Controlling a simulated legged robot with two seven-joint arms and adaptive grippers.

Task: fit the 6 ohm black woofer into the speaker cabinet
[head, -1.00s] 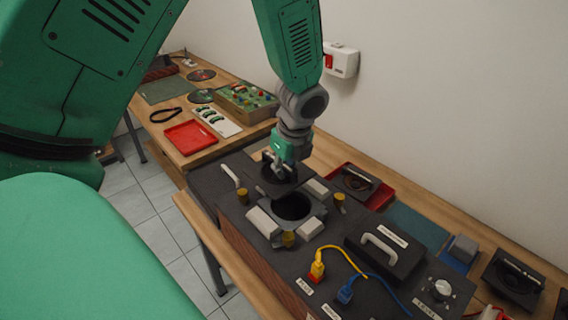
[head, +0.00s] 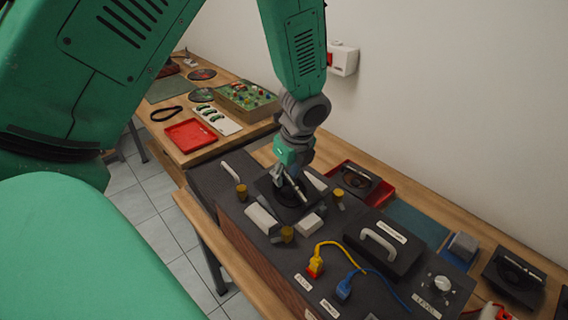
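The black woofer (head: 277,204) is over the round opening in the top of the dark speaker cabinet (head: 234,217) and covers it. Pale blocks (head: 262,218) and yellow-brown posts (head: 242,191) stand around it. My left gripper (head: 290,193) is directly above the woofer with its fingers down at it, and appears shut on it. The fingers partly hide the woofer's middle. I cannot tell whether the woofer's rim is flush with the cabinet. The woofer's ohm marking is not readable. My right gripper is not in view.
A black lid with a white handle (head: 380,242), yellow (head: 315,266) and blue (head: 345,288) plugs with cables, and a knob (head: 442,284) are to the right. Another speaker sits in a red tray (head: 381,197) behind. A red tray (head: 190,136) lies on the far bench.

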